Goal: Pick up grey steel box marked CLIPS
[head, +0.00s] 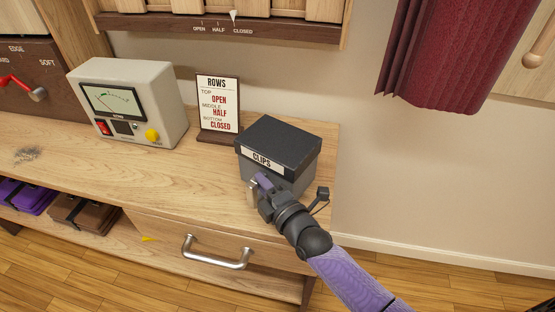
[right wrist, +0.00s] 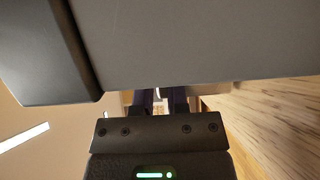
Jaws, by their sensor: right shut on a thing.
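The grey steel box marked CLIPS (head: 285,140), with a dark lid and a white label, is at the right end of the wooden counter. My right gripper (head: 258,187) is at the front of the box, just below the label, and is shut on it. In the right wrist view, the grey wall of the box (right wrist: 200,40) fills the top, and the gripper fingers (right wrist: 160,103) meet it. The contact itself and the underside of the box are hidden, so I cannot tell whether it is clear of the counter. My left gripper is not in view.
A sign (head: 218,103) headed ROWS and a grey meter (head: 128,100) stand left of the box on the counter (head: 150,180). A drawer handle (head: 216,256) juts from the front below. A red curtain (head: 450,50) hangs at upper right. Floor is open at lower right.

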